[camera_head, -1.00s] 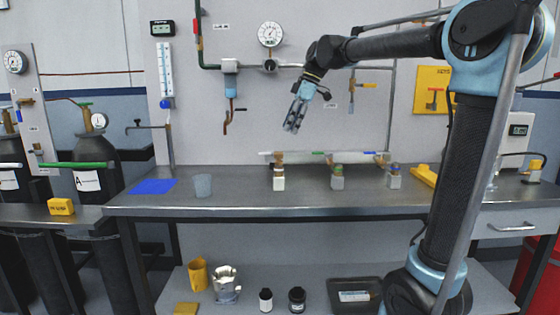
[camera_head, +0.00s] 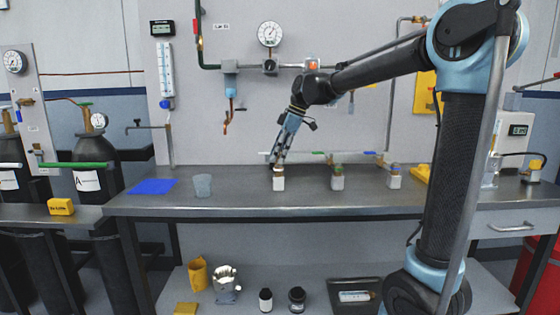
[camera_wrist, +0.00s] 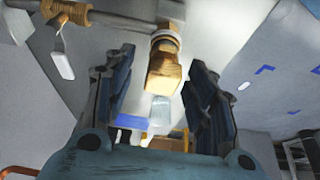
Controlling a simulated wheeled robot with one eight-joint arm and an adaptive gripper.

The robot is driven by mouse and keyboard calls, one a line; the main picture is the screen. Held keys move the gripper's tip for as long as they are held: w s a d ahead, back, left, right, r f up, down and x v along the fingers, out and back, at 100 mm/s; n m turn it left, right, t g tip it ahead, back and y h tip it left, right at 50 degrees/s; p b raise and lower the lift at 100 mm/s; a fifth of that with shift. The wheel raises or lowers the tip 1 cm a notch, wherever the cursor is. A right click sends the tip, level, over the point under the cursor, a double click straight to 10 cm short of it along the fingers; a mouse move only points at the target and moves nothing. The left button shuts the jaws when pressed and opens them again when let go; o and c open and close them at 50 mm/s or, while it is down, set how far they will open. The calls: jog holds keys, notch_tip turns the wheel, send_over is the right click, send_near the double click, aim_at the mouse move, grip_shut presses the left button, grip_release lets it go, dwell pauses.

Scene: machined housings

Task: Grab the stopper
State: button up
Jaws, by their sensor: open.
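A brown-gold piece, which looks like the stopper, tops the left pale housing (camera_head: 279,184) on the bench. In the wrist view the brown-gold piece (camera_wrist: 163,72) shows between the two fingers, below a pale ring. My gripper (camera_head: 277,158) points down at the top of this housing, and its fingers hide part of it in the head view. In the wrist view my gripper (camera_wrist: 164,58) is open, with gaps between the piece and both fingers. I cannot tell whether the tips touch the housing.
A middle housing (camera_head: 337,183) and a right housing (camera_head: 395,182) stand along the bench (camera_head: 240,202). A pale rail (camera_head: 310,154) runs behind them. A clear cup (camera_head: 203,186) and a blue mat (camera_head: 151,186) lie to the left, with bare bench between cup and left housing.

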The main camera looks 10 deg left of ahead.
jog(key=shift+f, duration=0.1)
jog(key=c, duration=1.2)
